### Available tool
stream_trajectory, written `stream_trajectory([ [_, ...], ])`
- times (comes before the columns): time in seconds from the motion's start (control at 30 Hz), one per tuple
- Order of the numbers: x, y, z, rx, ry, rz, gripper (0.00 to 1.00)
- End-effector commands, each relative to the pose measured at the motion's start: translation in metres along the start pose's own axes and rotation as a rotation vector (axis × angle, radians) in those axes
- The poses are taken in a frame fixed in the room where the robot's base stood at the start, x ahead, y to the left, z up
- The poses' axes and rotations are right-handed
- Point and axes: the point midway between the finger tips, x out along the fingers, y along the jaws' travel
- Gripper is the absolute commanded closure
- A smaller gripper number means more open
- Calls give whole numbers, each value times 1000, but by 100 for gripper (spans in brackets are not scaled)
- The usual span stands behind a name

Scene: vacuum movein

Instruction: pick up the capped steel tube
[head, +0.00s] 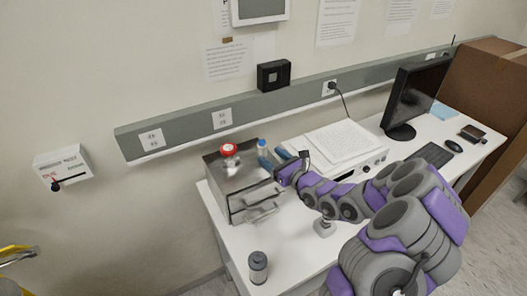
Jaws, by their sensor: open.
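A dark grey cylinder with a lighter top (258,267) stands upright near the front left edge of the white table; it looks like a capped metal tube. A small pale container with a blue cap (263,147) stands at the back, beside the metal box. I cannot tell for certain which of the two is the capped steel tube. My gripper (273,158) is open, with its blue fingertips close to the blue-capped container. I cannot tell whether they touch it. My gripper is well behind the dark grey cylinder.
A metal box (240,195) with a red-topped item (229,150) on it stands at the left. A small grey stand (324,226) is below my arm. Papers lie on a white device (362,168); a monitor (415,90) and keyboard are at the right. The front table area is mostly clear.

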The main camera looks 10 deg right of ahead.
Motion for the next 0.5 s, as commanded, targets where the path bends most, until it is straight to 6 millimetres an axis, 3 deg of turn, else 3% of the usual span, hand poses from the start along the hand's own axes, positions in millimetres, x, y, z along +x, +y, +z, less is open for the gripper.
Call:
stream_trajectory([
  [0.3, 43, 1, 1, -5, -1, 3, 32],
  [0.5, 49, 0, 2, 0, -3, 2, 32],
])
